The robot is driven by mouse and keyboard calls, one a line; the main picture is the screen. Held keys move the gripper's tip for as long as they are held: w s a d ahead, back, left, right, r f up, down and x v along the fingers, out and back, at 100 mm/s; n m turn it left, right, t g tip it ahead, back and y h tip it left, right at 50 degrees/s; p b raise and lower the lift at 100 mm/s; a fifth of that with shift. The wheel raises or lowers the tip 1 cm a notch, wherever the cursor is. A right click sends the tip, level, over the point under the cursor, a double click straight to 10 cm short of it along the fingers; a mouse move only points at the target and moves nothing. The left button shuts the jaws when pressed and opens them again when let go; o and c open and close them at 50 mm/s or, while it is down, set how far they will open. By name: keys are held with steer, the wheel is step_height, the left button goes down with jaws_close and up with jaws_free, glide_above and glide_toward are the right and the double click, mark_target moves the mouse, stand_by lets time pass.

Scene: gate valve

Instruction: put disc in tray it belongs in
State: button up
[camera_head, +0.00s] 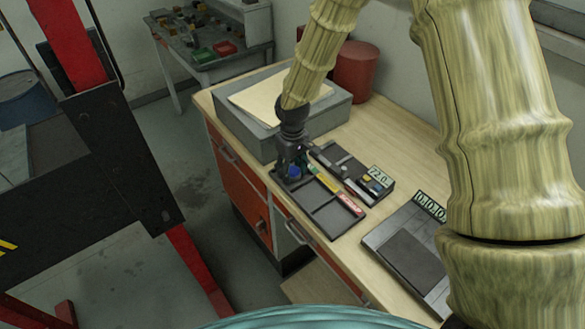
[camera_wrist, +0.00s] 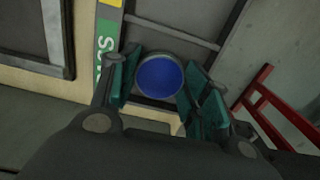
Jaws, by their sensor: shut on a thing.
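A blue round disc (camera_wrist: 160,77) with a grey rim sits between the teal-padded fingers of my gripper (camera_wrist: 163,85), which is shut on it. In the head view my gripper (camera_head: 293,172) points down at the left end of a dark divided tray (camera_head: 333,213), and the blue disc (camera_head: 294,171) shows between its fingers. The tray has a green, yellow and red label strip along its far side. In the wrist view the disc is over the tray (camera_wrist: 178,33), near a green lettered label (camera_wrist: 105,48). I cannot tell whether the disc touches the tray floor.
A flat device (camera_head: 410,253) with another display lies to the right. A grey box (camera_head: 262,115) stands behind my gripper. The wooden bench's front edge is close to the tray.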

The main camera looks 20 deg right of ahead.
mark_target(293, 172)
steer(key=shift+f, duration=0.15)
steer(key=o, duration=1)
steer(key=shift+r, duration=0.2)
steer(key=shift+r+b, duration=2.25)
steer(key=shift+r, duration=3.7)
